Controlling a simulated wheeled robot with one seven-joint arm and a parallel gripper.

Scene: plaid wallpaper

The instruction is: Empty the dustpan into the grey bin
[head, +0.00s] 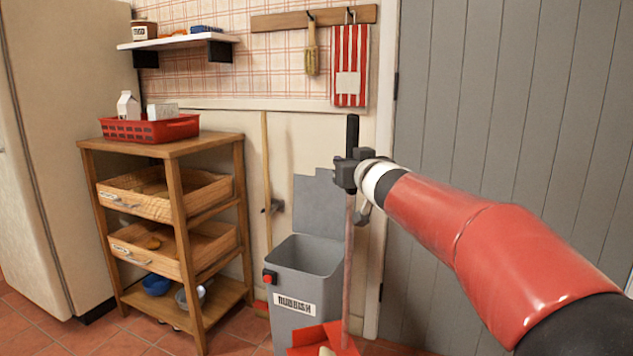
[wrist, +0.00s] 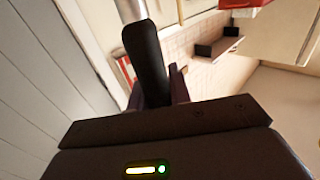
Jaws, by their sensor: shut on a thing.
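The grey bin (head: 300,310) stands on the floor in the middle of the head view, its lid (head: 320,205) raised against the wall and its mouth open. The black grip also shows close up in the wrist view (wrist: 145,55). The red dustpan (head: 318,336) hangs low in front of the bin's right side, partly cut off by the frame's bottom edge. Something pale lies in it, only partly visible. The bin's inside bottom is hidden.
A wooden drawer cart (head: 172,150) with a red basket (head: 150,130) on top stands left of the bin. A broom (head: 266,180) leans on the wall behind. A grey plank door (head: 500,130) is at the right. A striped towel (head: 350,60) hangs above.

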